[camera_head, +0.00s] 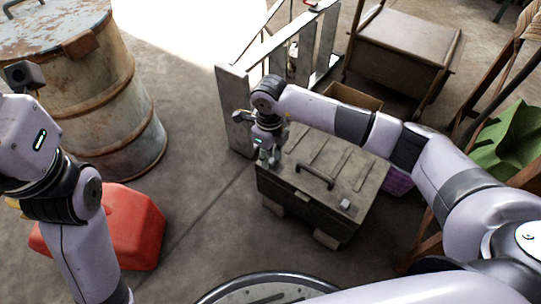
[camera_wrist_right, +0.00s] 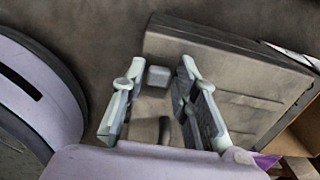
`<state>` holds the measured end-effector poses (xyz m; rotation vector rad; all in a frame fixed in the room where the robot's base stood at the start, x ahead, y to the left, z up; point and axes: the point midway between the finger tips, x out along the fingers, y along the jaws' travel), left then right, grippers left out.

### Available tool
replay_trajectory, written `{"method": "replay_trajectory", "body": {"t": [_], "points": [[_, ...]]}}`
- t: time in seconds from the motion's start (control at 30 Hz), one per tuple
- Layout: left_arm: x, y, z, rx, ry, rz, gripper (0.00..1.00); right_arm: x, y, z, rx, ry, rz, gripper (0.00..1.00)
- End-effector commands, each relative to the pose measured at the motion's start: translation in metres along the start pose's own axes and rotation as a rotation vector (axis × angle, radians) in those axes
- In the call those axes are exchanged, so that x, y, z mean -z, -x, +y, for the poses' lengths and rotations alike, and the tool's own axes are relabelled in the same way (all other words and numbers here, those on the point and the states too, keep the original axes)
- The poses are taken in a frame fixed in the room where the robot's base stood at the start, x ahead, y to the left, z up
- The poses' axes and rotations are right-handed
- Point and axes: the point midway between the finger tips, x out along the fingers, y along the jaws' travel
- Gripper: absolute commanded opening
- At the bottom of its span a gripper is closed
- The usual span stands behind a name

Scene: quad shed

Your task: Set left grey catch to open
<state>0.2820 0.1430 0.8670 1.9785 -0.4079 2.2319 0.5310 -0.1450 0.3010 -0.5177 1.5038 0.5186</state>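A dark grey-green box (camera_head: 330,215) with a ribbed lid and a black handle (camera_head: 314,177) stands on the floor; its lid fills much of the wrist view (camera_wrist_right: 240,75). A small grey catch (camera_head: 344,204) sits at the lid's right front. The left grey catch (camera_wrist_right: 158,76) is a small block near the lid's edge in the wrist view; my gripper hides it in the head view. My right gripper (camera_head: 268,160) points down over the lid's left end. Its two fingers (camera_wrist_right: 162,68) are apart, one on each side of the left catch; contact cannot be told. My left gripper's fingers are out of view.
A grey metal frame (camera_head: 234,110) stands just behind the box's left end. A rusty barrel (camera_head: 120,105) and a red canister (camera_head: 135,225) are at left. A cardboard box (camera_head: 352,97) is behind. Floor left of the box is clear.

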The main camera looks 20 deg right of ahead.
Motion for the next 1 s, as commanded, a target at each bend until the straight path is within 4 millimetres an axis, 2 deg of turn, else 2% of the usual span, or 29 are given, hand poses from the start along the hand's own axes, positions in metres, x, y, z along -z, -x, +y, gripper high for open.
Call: {"method": "replay_trajectory", "body": {"t": [0.17, 0.43, 0.53, 0.67, 1.0], "points": [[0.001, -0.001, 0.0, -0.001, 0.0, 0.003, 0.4, 0.001, 0.0, 0.0, 0.0, 0.0, 0.003, 0.4], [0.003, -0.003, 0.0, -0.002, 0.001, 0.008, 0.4, 0.001, 0.0, 0.0, 0.0, 0.0, 0.004, 0.4], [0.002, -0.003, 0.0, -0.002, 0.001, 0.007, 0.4, 0.0, 0.007, 0.0, 0.001, 0.0, 0.001, 0.4], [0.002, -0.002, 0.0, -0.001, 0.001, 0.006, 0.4, 0.0, 0.028, -0.001, 0.001, 0.001, -0.001, 0.4], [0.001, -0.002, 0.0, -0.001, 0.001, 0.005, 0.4, 0.0, 0.097, -0.001, 0.002, 0.0, 0.0, 0.4]]}}
